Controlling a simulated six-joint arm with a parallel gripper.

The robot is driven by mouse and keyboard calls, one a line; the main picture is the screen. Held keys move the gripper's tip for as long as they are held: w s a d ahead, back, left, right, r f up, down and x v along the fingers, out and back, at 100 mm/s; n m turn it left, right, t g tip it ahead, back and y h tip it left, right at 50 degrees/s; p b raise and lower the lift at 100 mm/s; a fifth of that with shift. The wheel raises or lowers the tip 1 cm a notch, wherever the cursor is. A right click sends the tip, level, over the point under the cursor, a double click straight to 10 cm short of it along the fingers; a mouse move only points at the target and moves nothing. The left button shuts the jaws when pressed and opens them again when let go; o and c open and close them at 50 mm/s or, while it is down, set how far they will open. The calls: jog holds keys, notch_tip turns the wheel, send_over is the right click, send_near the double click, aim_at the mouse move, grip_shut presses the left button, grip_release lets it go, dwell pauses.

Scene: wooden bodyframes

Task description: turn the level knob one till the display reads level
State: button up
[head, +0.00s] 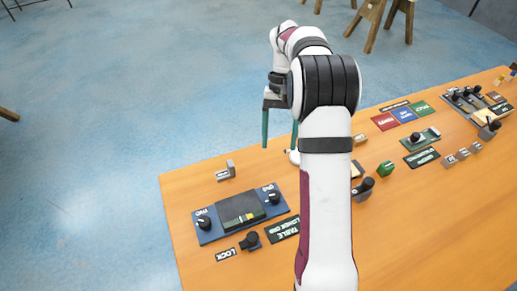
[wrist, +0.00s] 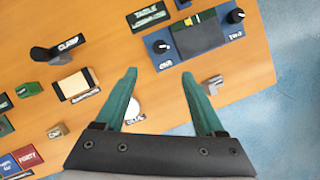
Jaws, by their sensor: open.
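A blue panel (head: 213,234) lies at the near left of the table, with a black knob at each end. Knob one (head: 273,198) is the right one in the head view; in the wrist view it is the left knob (wrist: 161,46). Knob two (head: 203,222) is at the other end. Between them is a dark display box (head: 236,206) with a small green and yellow strip (wrist: 207,15); its reading is too small to tell. My gripper (head: 279,143) is open and empty above the table, beyond the panel. Its teal fingertips (wrist: 159,75) point toward knob one in the wrist view, apart from it.
A black lock handle (head: 250,240) and a table sign (head: 282,229) stand close in front of the panel. A small grey block (head: 225,172) is behind it. A black clamp handle (wrist: 42,54) is farther along. My arm hides the table's middle in the head view.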

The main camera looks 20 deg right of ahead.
aim_at(275, 194)
jog(key=x, duration=1.5)
jog(key=shift+f, duration=0.45)
